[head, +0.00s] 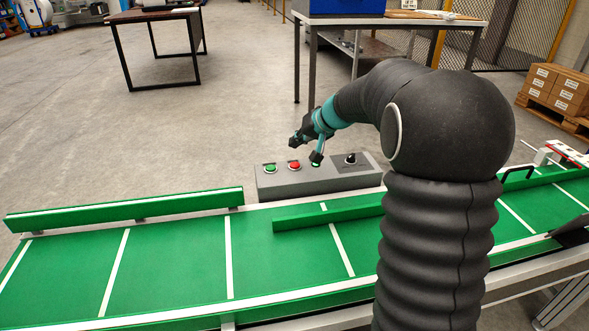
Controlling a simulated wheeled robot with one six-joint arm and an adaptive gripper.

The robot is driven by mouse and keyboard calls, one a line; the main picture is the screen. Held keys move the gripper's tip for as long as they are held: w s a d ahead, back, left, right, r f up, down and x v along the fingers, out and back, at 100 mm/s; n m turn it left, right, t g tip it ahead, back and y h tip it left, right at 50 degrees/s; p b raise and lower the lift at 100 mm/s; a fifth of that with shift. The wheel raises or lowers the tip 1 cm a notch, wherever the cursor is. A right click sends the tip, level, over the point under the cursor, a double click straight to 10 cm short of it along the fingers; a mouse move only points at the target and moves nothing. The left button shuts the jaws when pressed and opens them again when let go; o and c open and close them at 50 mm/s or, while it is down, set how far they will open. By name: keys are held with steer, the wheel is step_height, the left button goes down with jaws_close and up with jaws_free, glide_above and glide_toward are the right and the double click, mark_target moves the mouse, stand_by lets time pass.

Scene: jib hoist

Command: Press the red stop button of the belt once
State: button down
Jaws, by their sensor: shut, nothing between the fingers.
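The red stop button (294,165) sits on top of a grey control box (310,184) at the far side of the belt. A green button (270,169) is left of it, and a small green light or button (315,163) is to its right, partly behind my gripper. My gripper (309,148), with teal and black parts, is shut and empty. It appears above and slightly right of the red button in the picture. I cannot tell how large the gap is, and I see no clear contact.
A black knob (350,158) stands at the box's right end. The green belt (170,265) with white stripes runs across the front, with green side rails (125,210). Behind are a dark table (155,15), a workbench (390,18) and boxes on a pallet (558,90).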

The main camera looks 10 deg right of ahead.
mark_target(297, 165)
steer(key=shift+f+b, duration=1.55)
steer(key=shift+f, duration=0.5)
steer(key=shift+f, duration=0.1)
steer(key=shift+f+b, duration=0.3)
steer(key=shift+b, duration=0.35)
steer(key=shift+f+b, duration=0.5)
steer(key=shift+b, duration=0.1)
stand_by(0.4)
stand_by(0.4)
steer(key=shift+r+p, duration=0.45)
steer(key=shift+r, duration=0.45)
steer(key=shift+r+p, duration=1.5)
steer(key=shift+r, duration=1.05)
